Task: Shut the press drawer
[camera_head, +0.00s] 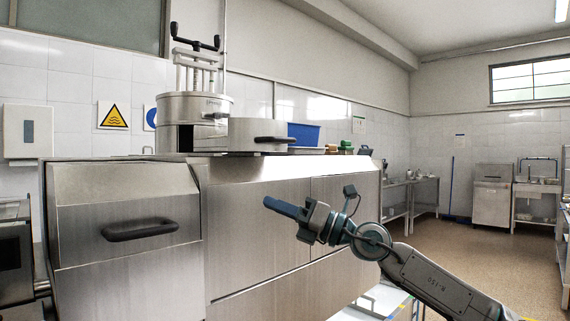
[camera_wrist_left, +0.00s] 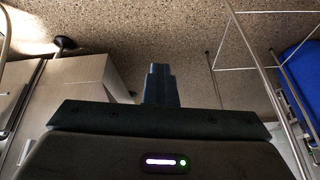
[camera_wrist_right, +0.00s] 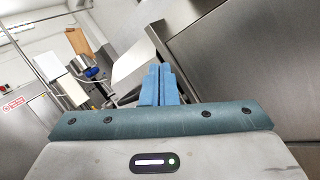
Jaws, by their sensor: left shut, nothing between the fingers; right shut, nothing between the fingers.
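The press (camera_head: 195,108) is a round steel body with a black-handled screw frame, standing on the steel counter (camera_head: 230,170). Its drawer (camera_head: 240,134) has a curved steel front and a dark handle (camera_head: 271,139), and it sticks out to the right of the press body. My right gripper (camera_head: 270,203) is shut and empty, in front of the cabinet side, below and apart from the drawer. Its fingers show together in the right wrist view (camera_wrist_right: 160,84). My left gripper (camera_wrist_left: 160,84) is shut and empty, seen only in the left wrist view, over the floor.
A blue bin (camera_head: 303,133) and small jars (camera_head: 346,147) stand on the counter right of the press. The cabinet front has a dark handle (camera_head: 140,229). A thin metal rack (camera_wrist_left: 235,60) is beside my left gripper. Open floor (camera_head: 460,242) lies at right.

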